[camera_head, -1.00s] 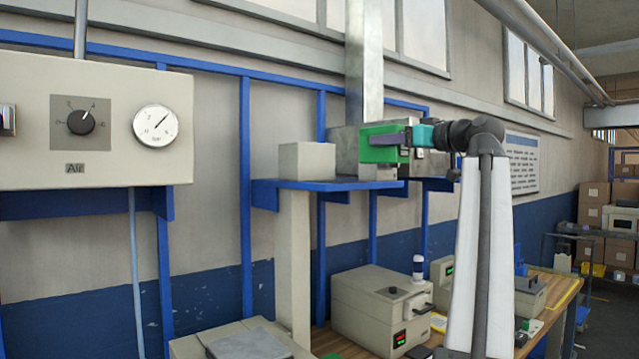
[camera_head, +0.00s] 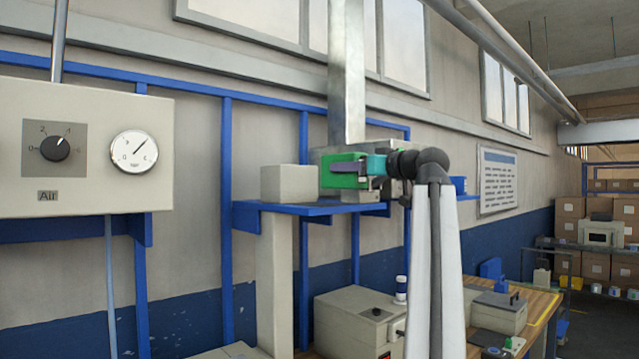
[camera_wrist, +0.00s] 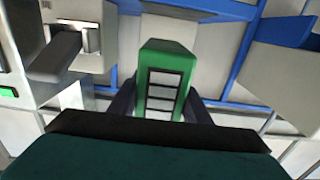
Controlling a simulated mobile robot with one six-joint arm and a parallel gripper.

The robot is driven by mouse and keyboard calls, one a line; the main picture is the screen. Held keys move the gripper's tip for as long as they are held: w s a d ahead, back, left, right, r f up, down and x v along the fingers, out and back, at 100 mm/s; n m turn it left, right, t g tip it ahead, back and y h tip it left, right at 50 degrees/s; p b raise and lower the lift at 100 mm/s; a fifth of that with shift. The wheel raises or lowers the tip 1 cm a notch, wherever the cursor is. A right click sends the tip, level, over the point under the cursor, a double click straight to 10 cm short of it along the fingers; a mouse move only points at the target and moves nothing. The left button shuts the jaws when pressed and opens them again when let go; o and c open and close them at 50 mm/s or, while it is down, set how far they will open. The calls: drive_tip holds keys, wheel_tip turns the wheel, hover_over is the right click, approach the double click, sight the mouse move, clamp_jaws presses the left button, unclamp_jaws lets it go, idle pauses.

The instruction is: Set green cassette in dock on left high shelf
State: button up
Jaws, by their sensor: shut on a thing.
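The green cassette (camera_head: 343,174) is held up by my gripper (camera_head: 350,170) near the blue shelf (camera_head: 318,209) on the wall. In the wrist view the cassette (camera_wrist: 163,75) shows a dark panel with several pale windows. The dark fingers (camera_wrist: 160,100) sit on both sides of it. On the shelf, a grey block-shaped fixture (camera_head: 290,184) stands to the left of the cassette. A smaller grey block (camera_head: 362,195) sits just below and behind the cassette. I cannot tell whether either is the dock, or whether the cassette touches them.
A panel with a dial and gauge (camera_head: 80,150) hangs on the wall at left. A grey machine (camera_head: 355,320) stands on the bench below. A metal duct (camera_head: 347,70) rises behind the shelf. My arm blocks part of the view at right.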

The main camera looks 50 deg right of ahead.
drive_tip(key=w+p, duration=0.1)
drive_tip(key=w, duration=0.5)
drive_tip(key=w+p, duration=0.1)
drive_tip(key=w, duration=0.2)
drive_tip(key=shift+w+a+f+p, duration=0.2)
drive_tip(key=shift+w+f+p, duration=0.1)
drive_tip(key=shift+w+f, duration=0.05)
drive_tip(key=shift+f, duration=0.15)
drive_tip(key=shift+f+p, duration=0.8)
drive_tip(key=shift+f, duration=0.85)
drive_tip(key=o, duration=1.3)
drive_tip(key=shift+f, duration=0.1)
